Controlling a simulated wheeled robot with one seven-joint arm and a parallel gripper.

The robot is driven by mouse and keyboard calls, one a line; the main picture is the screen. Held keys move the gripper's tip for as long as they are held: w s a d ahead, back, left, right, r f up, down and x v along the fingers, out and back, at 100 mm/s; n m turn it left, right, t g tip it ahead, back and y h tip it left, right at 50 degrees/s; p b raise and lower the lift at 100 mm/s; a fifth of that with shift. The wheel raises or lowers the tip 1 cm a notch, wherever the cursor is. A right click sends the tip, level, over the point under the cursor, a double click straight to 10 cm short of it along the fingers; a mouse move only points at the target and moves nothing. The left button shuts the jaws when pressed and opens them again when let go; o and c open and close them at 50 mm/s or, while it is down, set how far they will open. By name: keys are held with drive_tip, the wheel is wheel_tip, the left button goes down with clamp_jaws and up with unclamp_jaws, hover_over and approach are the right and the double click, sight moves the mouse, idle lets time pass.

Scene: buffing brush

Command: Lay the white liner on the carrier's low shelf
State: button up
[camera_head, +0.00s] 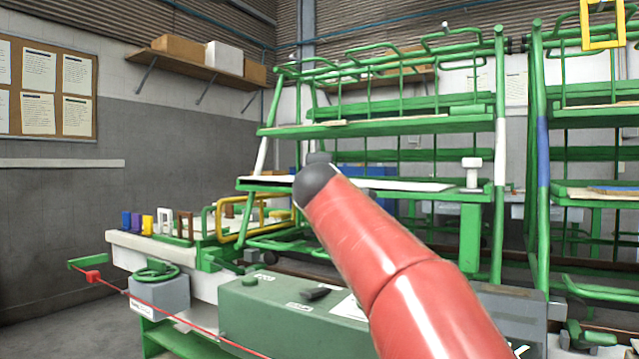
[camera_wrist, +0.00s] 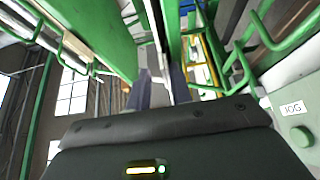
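A flat white sheet, which looks like the liner (camera_head: 405,185), lies on or just above the low shelf (camera_head: 480,197) of the green carrier in the head view. My red arm crosses in front of it and hides its middle. My gripper is hidden in the head view behind the dark end of the arm. In the wrist view the two fingers of my gripper (camera_wrist: 160,85) stand a little apart. A thin white strip (camera_wrist: 155,25) shows between and beyond them. I cannot tell whether it is the liner or whether the fingers touch it.
The carrier's upper shelf (camera_head: 390,127) is above the low one. A small white post-like object (camera_head: 472,172) stands at the low shelf's right end. A yellow frame (camera_head: 238,222) and coloured blocks (camera_head: 147,223) are at left. A green machine (camera_head: 262,312) is in front.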

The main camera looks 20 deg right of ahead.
drive_tip(key=shift+o, duration=1)
